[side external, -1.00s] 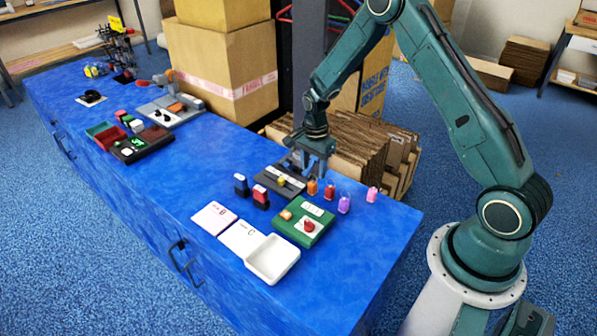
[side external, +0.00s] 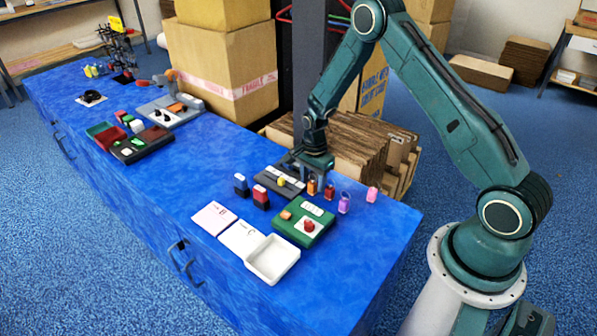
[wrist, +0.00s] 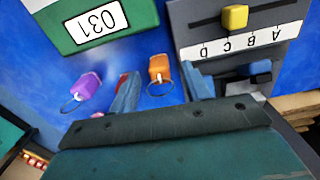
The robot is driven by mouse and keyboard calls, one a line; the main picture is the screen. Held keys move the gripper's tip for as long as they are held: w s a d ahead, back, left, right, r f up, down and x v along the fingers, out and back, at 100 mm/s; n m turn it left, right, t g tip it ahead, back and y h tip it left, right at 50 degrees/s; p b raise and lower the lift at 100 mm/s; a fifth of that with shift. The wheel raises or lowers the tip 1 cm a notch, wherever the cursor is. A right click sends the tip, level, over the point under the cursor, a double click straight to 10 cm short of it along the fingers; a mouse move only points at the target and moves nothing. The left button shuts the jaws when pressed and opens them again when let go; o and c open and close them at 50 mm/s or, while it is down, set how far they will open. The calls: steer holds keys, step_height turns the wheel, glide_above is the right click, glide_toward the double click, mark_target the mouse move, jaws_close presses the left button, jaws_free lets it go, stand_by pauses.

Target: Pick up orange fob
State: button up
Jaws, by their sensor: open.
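The orange fob (wrist: 160,68) lies on the blue bench with its wire ring toward me. In the wrist view it sits between the two fingers of my gripper (wrist: 161,76), which is open with a gap on each side of the fob. In the side view the orange fob (side external: 312,188) is just below my gripper (side external: 312,178). A red fob (wrist: 122,77) is partly hidden by the left finger. The purple fob (wrist: 87,87) lies farther left. A pink fob (side external: 373,194) stands at the right end of the row in the side view.
A grey slider panel (wrist: 290,35) with lettered labels is close to the right finger. A green box (wrist: 70,38) labelled 031 lies at the upper left. A white tray (side external: 290,247) is near the front edge. Flattened cardboard (side external: 350,140) is stacked behind the bench.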

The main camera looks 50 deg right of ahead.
mark_target(313, 182)
jaws_close()
stand_by(0.3)
steer(key=shift+r, duration=0.1)
step_height(313, 182, up, 20)
stand_by(0.9)
stand_by(0.5)
